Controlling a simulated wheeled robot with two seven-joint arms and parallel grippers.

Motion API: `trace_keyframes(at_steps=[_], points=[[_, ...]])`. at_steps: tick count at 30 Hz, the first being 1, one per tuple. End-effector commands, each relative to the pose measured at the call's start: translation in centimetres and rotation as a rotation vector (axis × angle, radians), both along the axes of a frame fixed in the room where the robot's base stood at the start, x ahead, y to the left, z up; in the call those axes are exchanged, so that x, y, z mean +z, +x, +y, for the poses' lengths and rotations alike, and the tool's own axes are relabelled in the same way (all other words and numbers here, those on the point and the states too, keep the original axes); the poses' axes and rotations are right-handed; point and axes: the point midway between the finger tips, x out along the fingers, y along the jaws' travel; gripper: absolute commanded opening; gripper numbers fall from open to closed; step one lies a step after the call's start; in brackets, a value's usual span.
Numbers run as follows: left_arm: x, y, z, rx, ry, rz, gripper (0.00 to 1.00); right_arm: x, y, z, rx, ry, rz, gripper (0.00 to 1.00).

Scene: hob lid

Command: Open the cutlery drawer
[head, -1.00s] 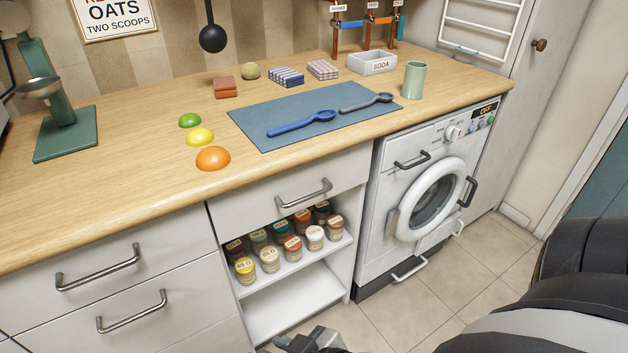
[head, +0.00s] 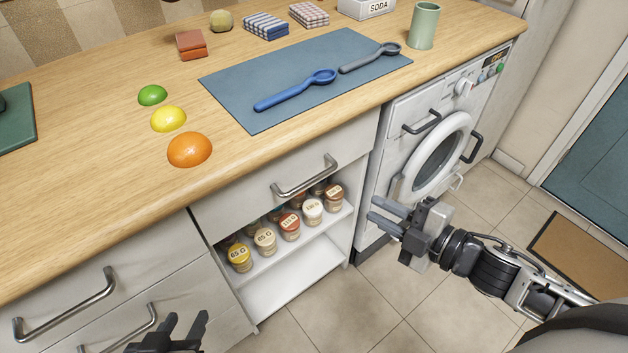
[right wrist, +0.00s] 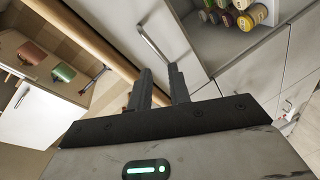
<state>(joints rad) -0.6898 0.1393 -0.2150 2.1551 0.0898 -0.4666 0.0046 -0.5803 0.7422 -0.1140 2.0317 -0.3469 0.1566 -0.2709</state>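A pale drawer front (head: 240,200) with a metal bar handle (head: 305,178) sits under the worktop, above the open shelf of jars; it is closed. No label shows which drawer holds cutlery. The handle also shows in the right wrist view (right wrist: 152,42), just beyond the fingertips. My right gripper (head: 372,210) is open and empty, to the right of and a little below the handle, apart from it in the head view. Its fingers (right wrist: 159,69) have a gap between them. My left gripper (head: 187,320) is open and empty at the bottom edge, in front of the lower left drawers.
Two more closed drawers with bar handles (head: 65,308) (head: 122,330) are at the lower left. Jars (head: 290,225) stand on the shelf below the drawer. A washing machine (head: 400,150) stands to the right. Spoons lie on a blue mat (head: 240,90) above. The floor in front is clear.

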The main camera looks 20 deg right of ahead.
Motion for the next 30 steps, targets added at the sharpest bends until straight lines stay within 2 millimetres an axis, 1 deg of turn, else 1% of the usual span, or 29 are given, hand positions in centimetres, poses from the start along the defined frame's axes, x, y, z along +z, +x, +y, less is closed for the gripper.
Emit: trace_keyframes(at_steps=[1, 4, 7, 11, 20, 30], points=[[0.0, 0.0, 0.0, 0.001, -0.003, -0.003, 0.40, 0.5, 0.2, -0.4, 0.087, -0.098, -0.065, 0.19], [0.2, 0.0, -0.1, 0.001, -0.007, -0.008, 0.40, 1.4, 0.1, -0.8, 0.214, -0.227, -0.159, 0.19], [0.2, 0.1, -0.1, 0.003, -0.010, -0.009, 0.40, 1.7, 0.1, -0.8, 0.277, -0.286, -0.202, 0.19], [0.1, 0.1, -0.1, 0.002, -0.011, -0.008, 0.40, 1.7, 0.8, -0.2, 0.290, -0.295, -0.213, 0.19], [0.2, 0.1, -0.1, 0.005, -0.013, -0.010, 0.40, 1.1, 4.1, 2.8, 0.286, -0.292, -0.214, 0.19], [0.8, 0.2, 0.0, 0.005, -0.004, -0.012, 0.40, 0.0, 8.5, 6.9, 0.283, -0.288, -0.211, 0.19]])
